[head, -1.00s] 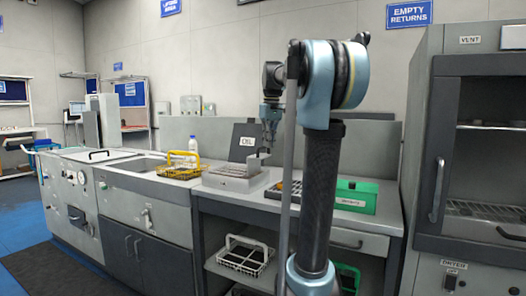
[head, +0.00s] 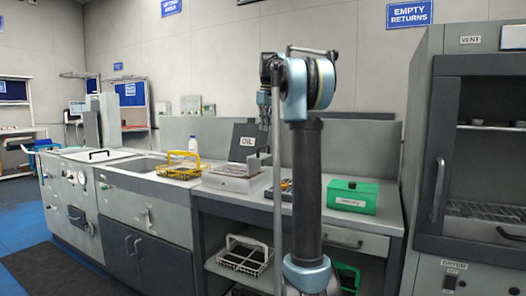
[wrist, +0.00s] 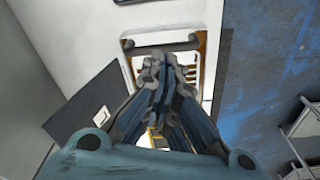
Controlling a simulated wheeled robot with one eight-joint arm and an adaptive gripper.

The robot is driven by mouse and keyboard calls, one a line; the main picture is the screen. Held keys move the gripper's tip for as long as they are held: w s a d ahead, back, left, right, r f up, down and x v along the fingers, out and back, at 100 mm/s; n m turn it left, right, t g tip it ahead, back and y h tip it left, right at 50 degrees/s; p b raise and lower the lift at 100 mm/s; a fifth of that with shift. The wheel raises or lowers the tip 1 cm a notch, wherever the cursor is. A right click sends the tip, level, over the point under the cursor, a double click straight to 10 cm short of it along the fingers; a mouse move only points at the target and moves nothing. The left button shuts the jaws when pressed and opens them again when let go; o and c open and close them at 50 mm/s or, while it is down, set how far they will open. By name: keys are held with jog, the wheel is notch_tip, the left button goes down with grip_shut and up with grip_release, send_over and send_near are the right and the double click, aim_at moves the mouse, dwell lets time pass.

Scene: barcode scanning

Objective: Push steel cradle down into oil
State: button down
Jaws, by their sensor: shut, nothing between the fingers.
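The oil bath (head: 226,182) is a pale grey box on the bench, with its dark lid labelled OIL (head: 243,142) raised behind it. In the wrist view the lid (wrist: 82,128) shows at left. The steel cradle (wrist: 191,74) appears as a pale slotted frame with a grey bar, inside the bath opening with brown oil along its edges. Its depth cannot be told. My gripper (wrist: 160,62) is shut and empty, pointing down over the cradle; contact is unclear.
A yellow wire basket (head: 179,170) and a white bottle (head: 193,146) stand left of the bath. A green box (head: 352,197) is to the right, beyond my arm. A white basket (head: 245,257) sits on the shelf below. A dark-framed cabinet stands at far right.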

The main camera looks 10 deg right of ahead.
aim_at(265, 146)
jog(key=shift+w+a+f, duration=0.1)
jog(key=shift+w+f, duration=0.05)
jog(key=shift+f, duration=1.55)
jog(key=shift+w+a+f, duration=0.1)
jog(key=shift+w+f, duration=0.05)
jog(key=shift+f, duration=1.55)
jog(key=shift+f, duration=2.85)
jog(key=shift+s, duration=0.1)
jog(key=shift+s+d+r, duration=0.3)
jog(key=shift+s+d, duration=0.1)
jog(key=shift+s, duration=0.2)
jog(key=shift+s+d+r, duration=0.25)
jog(key=shift+s+d, duration=0.15)
jog(key=shift+s, duration=0.15)
